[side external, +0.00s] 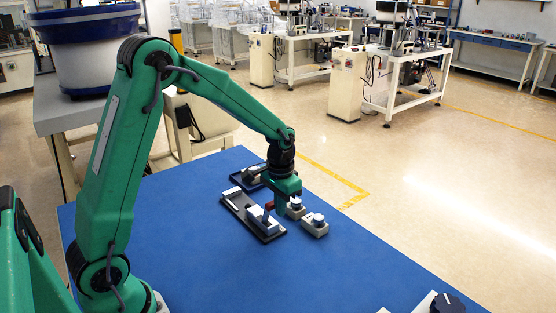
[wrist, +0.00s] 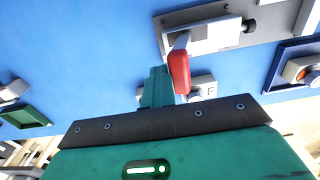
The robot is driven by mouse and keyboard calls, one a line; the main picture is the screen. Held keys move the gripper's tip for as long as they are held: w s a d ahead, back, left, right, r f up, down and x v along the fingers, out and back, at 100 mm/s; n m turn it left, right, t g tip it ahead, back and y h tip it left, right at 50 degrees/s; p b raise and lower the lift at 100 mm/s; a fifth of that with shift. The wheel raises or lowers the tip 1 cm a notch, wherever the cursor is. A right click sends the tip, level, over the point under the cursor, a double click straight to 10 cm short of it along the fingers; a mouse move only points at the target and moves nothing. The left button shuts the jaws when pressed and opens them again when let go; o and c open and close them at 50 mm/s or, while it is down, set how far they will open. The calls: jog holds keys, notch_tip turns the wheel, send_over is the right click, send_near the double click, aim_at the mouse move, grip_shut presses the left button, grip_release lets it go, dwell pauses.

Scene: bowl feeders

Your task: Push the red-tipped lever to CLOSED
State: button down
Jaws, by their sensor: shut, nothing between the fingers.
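The red-tipped lever (side external: 268,206) stands up from a white block on a dark base plate (side external: 238,204) in the side view. In the wrist view the red tip (wrist: 180,68) shows large, on a light body with a dark plate. My gripper (side external: 280,209) is shut and empty, just right of the lever in the side view. In the wrist view my gripper's fingers (wrist: 158,80) are close beside the red tip, at its left. I cannot tell whether they touch. No OPEN or CLOSED marking is readable.
Small light boxes with round knobs (side external: 315,226) stand right of my gripper. Another dark-based device (side external: 250,176) lies behind the lever. A box with a black knob (side external: 446,303) is at the front right. The blue table (side external: 200,260) is clear in front.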

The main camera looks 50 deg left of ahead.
aim_at(272, 202)
jog(key=shift+s+a+f, duration=0.1)
jog(key=shift+a+f, duration=0.25)
jog(key=shift+a, duration=0.55)
jog(key=shift+s+a+f, duration=0.1)
jog(key=shift+a+f, duration=0.2)
jog(key=shift+a, duration=0.95)
jog(key=shift+w+d+r, duration=0.15)
jog(key=shift+d+r, duration=0.05)
jog(key=shift+d, duration=0.25)
jog(key=shift+r, duration=0.1)
jog(key=shift+r, duration=3.9)
jog(key=shift+r, duration=0.1)
